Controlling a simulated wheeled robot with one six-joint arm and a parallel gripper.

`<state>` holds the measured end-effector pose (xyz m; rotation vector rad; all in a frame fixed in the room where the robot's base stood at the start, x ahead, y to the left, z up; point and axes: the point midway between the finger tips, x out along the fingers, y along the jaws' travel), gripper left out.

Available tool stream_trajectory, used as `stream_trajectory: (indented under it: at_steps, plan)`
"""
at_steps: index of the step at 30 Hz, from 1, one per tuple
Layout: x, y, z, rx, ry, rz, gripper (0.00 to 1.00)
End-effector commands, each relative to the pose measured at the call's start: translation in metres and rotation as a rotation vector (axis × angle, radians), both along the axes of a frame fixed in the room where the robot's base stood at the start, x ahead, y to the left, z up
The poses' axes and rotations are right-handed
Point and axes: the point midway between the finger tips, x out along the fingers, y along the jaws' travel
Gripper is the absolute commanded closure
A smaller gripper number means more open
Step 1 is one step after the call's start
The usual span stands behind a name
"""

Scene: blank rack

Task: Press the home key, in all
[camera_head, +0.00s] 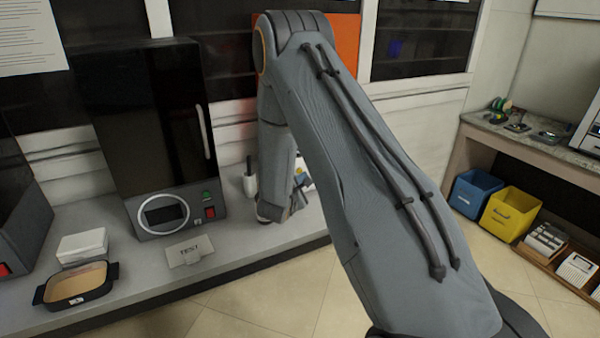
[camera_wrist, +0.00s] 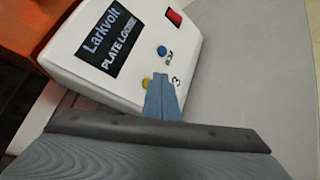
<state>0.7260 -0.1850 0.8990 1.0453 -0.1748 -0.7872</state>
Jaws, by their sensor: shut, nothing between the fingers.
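A white device (camera_wrist: 75,55) fills the upper left of the wrist view. Its dark display (camera_wrist: 100,38) reads "Larkvolt" and "PLATE LOOSE". A blue key (camera_wrist: 162,50) with a small unreadable label and a yellow key (camera_wrist: 147,83) sit on its face, and a red switch (camera_wrist: 174,16) is near its top edge. Which one is the home key I cannot tell. My gripper (camera_wrist: 161,80) is shut and empty, its tips over the face just right of the yellow key and below the blue key. Whether they touch is unclear. In the head view my arm hides most of the device (camera_head: 305,181).
Blue (camera_head: 474,192) and yellow (camera_head: 510,213) bins stand right.

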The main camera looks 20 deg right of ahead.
Motion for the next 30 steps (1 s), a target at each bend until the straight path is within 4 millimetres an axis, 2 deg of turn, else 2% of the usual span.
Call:
stream_trajectory:
  at_steps: [17,30]
  plan:
    - [0.0002,0.0,0.0,0.0,0.0,0.0,1.0]
    - [0.0083,0.0003,-0.0001,0.0,0.0,0.0,1.0]
